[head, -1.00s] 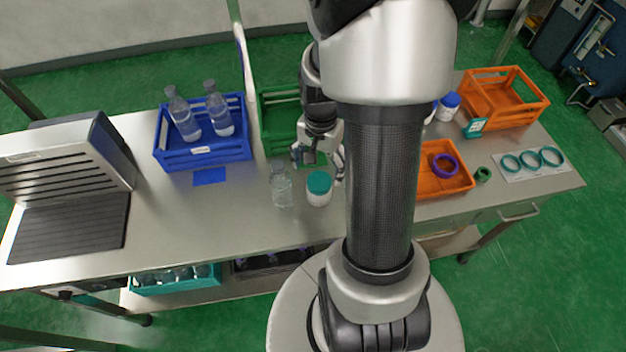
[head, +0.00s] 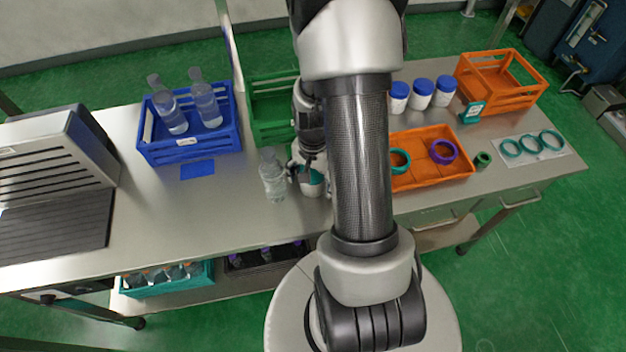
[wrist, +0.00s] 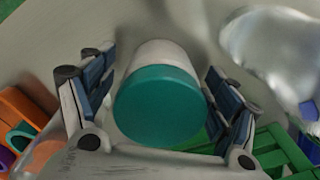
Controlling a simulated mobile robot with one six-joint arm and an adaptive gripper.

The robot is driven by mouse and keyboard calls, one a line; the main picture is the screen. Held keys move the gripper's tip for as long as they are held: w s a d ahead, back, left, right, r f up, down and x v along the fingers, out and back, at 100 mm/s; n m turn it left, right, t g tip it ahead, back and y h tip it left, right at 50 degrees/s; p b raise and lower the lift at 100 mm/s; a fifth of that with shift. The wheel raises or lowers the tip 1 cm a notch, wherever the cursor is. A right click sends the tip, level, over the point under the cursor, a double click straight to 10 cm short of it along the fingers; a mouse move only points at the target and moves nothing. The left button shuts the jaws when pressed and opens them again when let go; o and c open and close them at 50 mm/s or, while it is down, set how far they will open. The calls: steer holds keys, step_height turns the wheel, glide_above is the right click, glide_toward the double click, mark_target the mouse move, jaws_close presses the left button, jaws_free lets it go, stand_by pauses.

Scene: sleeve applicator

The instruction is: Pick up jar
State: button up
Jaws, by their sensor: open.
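The jar is white with a teal lid and stands on the metal table. In the head view the jar (head: 312,186) is partly hidden by my gripper (head: 308,172), which is over and around it. In the wrist view the jar's teal lid (wrist: 160,104) and white body lie between the two fingers of my gripper (wrist: 160,90). The fingers are open, one on each side, with a small gap visible at each side of the lid.
A clear bottle (head: 272,178) stands close to the left of the jar. A blue crate (head: 190,150) with two bottles and a green crate (head: 270,120) stand behind. An orange tray (head: 430,172) with rings, several blue-lidded jars (head: 421,94) and an orange crate (head: 500,82) are right.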

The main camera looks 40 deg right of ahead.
steer(key=shift+r, duration=0.1)
steer(key=c, duration=1.3)
steer(key=shift+r, duration=0.1)
